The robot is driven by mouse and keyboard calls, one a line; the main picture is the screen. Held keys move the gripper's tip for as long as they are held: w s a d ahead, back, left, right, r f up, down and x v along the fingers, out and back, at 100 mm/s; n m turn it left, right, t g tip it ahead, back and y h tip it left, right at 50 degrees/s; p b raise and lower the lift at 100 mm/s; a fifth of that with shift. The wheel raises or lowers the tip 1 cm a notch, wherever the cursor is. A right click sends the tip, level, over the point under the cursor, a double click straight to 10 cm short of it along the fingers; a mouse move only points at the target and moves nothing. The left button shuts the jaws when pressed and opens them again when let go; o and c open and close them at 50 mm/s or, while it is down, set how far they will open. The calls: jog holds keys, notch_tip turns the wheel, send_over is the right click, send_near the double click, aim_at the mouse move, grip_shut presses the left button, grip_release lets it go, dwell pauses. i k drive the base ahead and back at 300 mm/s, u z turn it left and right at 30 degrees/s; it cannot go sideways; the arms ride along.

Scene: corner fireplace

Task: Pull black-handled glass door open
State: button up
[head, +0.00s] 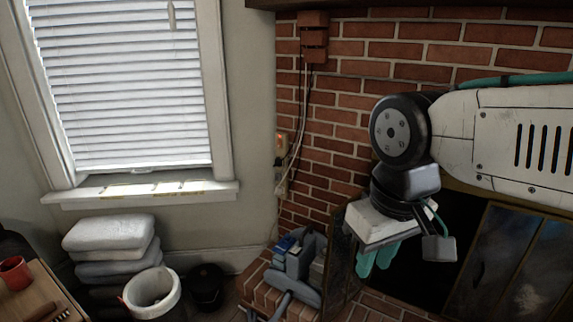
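A glass door (530,268) with a brown frame and dark, smudged panes covers the right part of the fireplace opening at the lower right. A small dark shape near its left edge may be the black handle, but I cannot tell. A narrow framed panel (343,258) stands at the left side of the opening, partly behind my gripper. My gripper (376,262) points down in front of the dark opening, between this panel and the glass door. Its teal fingers show below a white block. No held object shows, and the gap between the fingers is unclear.
Brick hearth (256,283) with a grey tool and blue items (285,243) lies left of the opening. A white bucket (152,297), a black pot (207,285) and stacked cushions (110,232) stand further left. A table with a red mug (14,272) is at far left.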

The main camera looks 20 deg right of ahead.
aim_at(506, 239)
jog(key=z, duration=1.75)
